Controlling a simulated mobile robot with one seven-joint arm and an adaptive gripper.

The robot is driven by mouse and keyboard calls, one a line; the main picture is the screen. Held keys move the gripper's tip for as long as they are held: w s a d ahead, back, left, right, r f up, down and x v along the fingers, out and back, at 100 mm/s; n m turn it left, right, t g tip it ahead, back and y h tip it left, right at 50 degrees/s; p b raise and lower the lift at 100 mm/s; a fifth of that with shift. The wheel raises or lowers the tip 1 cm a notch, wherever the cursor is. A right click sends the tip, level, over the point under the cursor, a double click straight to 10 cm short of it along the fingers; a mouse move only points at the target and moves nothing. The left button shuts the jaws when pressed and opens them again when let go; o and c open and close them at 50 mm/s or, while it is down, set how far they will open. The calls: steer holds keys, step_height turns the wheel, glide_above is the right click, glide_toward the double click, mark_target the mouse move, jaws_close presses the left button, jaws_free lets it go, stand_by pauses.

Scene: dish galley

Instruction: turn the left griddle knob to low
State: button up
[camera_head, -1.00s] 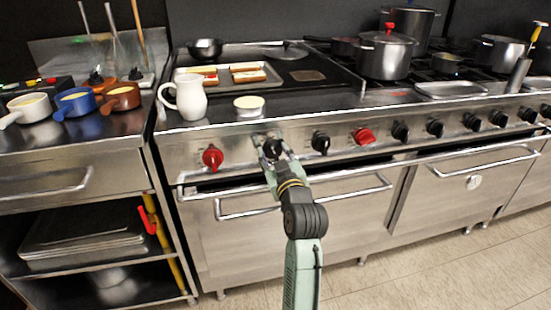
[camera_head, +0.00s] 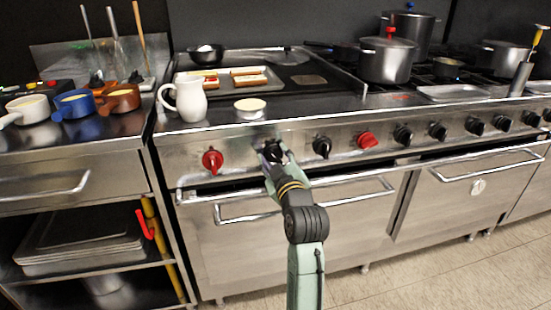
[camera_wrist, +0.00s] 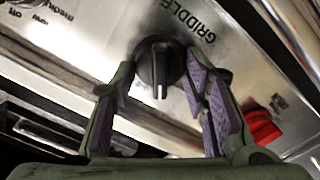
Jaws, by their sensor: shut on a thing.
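The black griddle knob (camera_head: 272,149) is on the stove's front panel, between a red knob and another black knob. In the wrist view the knob (camera_wrist: 158,62) has a raised grip bar, with the printed word "GRIDDLE" beside it and "off" and "medium" on the panel to the upper left. My gripper (camera_head: 276,160) reaches the knob from the front. The exact dial setting is not clear.
A red knob (camera_head: 212,160) is left of my gripper and a black knob (camera_head: 322,147) is right. The oven handle (camera_head: 345,199) runs below, close to my arm. A white pitcher (camera_head: 187,99) and a small round dish (camera_head: 250,106) stand above the panel.

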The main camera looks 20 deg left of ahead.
steer(key=o, duration=1.1)
steer(key=shift+o, duration=0.2)
steer(key=v, duration=1.2)
steer(key=shift+w, duration=0.1)
